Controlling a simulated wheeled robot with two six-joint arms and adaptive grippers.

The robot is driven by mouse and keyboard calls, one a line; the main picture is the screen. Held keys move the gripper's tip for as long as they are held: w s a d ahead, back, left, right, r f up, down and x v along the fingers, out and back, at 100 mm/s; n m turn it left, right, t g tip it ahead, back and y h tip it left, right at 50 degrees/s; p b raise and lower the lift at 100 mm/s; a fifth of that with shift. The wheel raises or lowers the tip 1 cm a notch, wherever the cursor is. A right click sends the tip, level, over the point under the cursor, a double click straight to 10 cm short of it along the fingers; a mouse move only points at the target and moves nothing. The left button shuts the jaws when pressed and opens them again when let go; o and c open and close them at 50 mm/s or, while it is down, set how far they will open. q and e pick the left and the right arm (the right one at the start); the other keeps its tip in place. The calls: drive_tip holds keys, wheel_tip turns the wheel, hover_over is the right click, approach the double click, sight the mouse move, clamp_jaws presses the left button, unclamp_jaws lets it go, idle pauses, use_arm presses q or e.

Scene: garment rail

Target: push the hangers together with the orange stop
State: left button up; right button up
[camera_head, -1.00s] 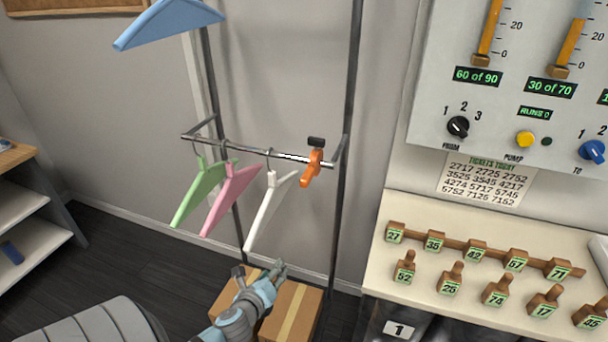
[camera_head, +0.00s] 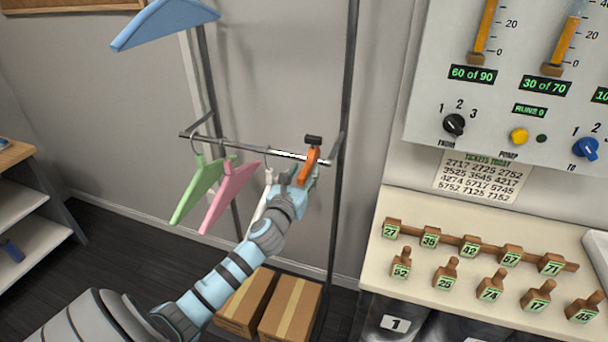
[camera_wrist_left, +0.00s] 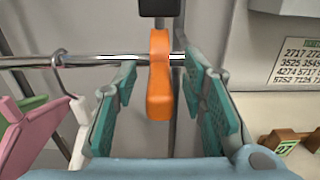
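The orange stop (camera_head: 308,163) hangs on the right part of the rail's bar (camera_head: 255,150), with a dark knob on top. In the left wrist view the stop (camera_wrist_left: 160,80) stands between the two teal-padded fingers of my left gripper (camera_wrist_left: 160,105), with gaps on both sides. The gripper (camera_head: 296,178) is open around it. A green hanger (camera_head: 198,190), a pink hanger (camera_head: 230,198) and a white hanger (camera_head: 259,210) hang to the left of the stop. The white hanger is mostly hidden behind my left arm. My right gripper is not in view.
A blue hanger (camera_head: 165,22) hangs higher at the upper left. Dark rail posts (camera_head: 345,100) stand beside the bar. Cardboard boxes (camera_head: 290,305) sit below. A counter with numbered wooden pegs (camera_head: 430,215) and a panel (camera_head: 500,110) are at the right.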

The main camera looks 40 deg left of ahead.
use_arm(q)
clamp_jaws()
idle(0.3)
drive_tip(key=shift+a, duration=0.1)
